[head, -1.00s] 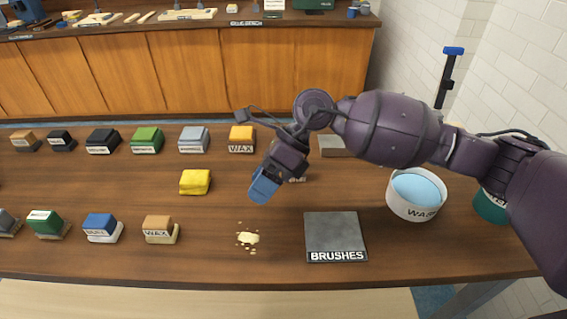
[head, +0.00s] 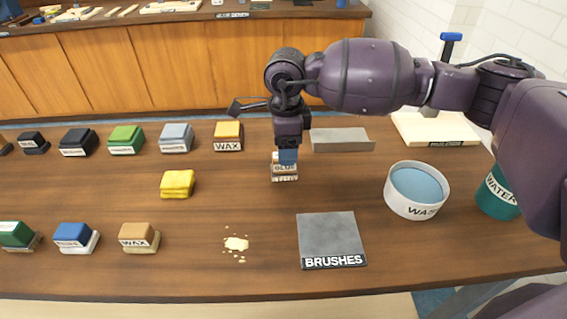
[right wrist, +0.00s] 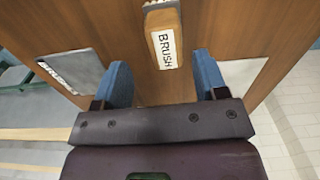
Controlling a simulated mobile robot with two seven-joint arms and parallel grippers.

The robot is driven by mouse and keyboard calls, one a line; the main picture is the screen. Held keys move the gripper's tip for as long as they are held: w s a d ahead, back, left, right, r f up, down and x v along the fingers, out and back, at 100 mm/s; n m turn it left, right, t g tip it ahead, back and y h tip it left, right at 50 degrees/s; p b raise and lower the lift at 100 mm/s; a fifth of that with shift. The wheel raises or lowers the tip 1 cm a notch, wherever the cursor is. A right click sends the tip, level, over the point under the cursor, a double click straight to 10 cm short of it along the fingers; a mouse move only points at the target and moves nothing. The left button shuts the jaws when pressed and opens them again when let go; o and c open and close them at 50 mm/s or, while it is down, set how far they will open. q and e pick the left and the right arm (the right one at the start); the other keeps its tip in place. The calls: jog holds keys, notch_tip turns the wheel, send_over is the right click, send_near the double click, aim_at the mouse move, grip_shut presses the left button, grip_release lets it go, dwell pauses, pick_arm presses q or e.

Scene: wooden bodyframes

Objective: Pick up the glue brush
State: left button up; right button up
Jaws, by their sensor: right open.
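The glue brush (head: 284,177) lies on the wooden table, a small block with a white label, its top partly hidden by my right gripper. In the right wrist view the brush (right wrist: 163,42) has a tan wooden body, a label reading "BRUSH" and pale bristles at the top edge. My right gripper (head: 288,157) points down at the brush in the head view. In the right wrist view its blue fingers (right wrist: 162,82) are apart with nothing between them, and the brush lies just beyond their tips. My left gripper is not in view.
A grey "BRUSHES" plate (head: 331,238) lies in front, with pale spilled bits (head: 236,244) to its left. A white wash bowl (head: 417,190) and a green water pot (head: 498,192) stand right. A grey block (head: 341,139) is behind; a yellow cloth (head: 178,184) lies left.

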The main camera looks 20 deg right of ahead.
jog(key=shift+w+a+f+b, duration=0.1)
jog(key=shift+w+f+b, duration=0.1)
jog(key=shift+f, duration=1.25)
jog(key=shift+w+f+b, duration=0.1)
jog(key=shift+w+f, duration=0.05)
jog(key=shift+f, duration=1.3)
jog(key=shift+c, duration=0.3)
jog(key=c, duration=1)
